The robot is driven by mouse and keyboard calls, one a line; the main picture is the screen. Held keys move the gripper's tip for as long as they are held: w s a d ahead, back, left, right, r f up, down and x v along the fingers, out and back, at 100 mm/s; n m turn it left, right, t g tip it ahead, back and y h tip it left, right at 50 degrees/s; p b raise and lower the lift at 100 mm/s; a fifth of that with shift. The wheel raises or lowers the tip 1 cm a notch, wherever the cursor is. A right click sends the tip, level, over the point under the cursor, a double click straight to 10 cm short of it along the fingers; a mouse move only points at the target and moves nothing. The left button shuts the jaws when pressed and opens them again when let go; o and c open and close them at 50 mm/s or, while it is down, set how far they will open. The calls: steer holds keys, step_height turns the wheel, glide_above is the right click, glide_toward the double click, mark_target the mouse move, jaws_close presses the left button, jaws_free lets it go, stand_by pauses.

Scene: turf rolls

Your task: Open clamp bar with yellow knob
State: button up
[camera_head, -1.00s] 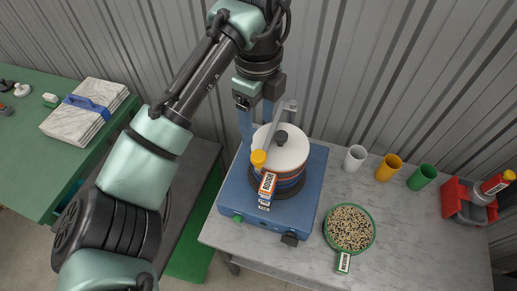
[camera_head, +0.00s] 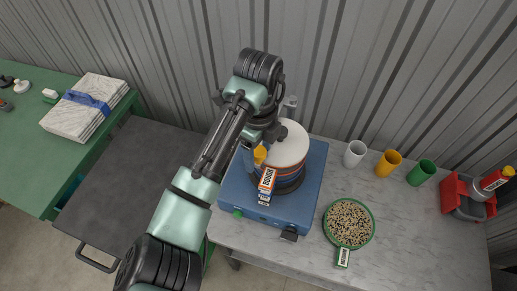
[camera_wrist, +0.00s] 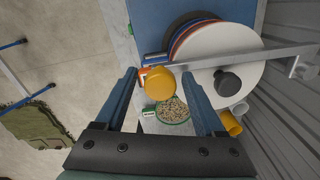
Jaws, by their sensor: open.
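The yellow knob (camera_head: 260,154) sits at the near left end of the grey clamp bar (camera_wrist: 230,61). The bar lies across the white top (camera_head: 291,146) of a round stack on a blue base (camera_head: 295,215). A dark knob (camera_wrist: 228,83) stands in the middle of the white top. My gripper (camera_wrist: 159,76) is open; in the wrist view the yellow knob (camera_wrist: 158,84) shows between its two blue fingers, with a gap on each side. I cannot tell whether it is at fingertip depth. In the head view my arm hides most of the gripper and part of the bar.
A green-rimmed bowl of pellets (camera_head: 348,222) stands right of the base. White, orange (camera_head: 388,163) and green cups stand behind it, and a red bin (camera_head: 465,202) at the far right. A corrugated wall (camera_head: 400,70) closes the back. The front of the marble table (camera_head: 400,255) is clear.

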steer(key=shift+c, duration=0.3)
jaws_close()
stand_by(1.1)
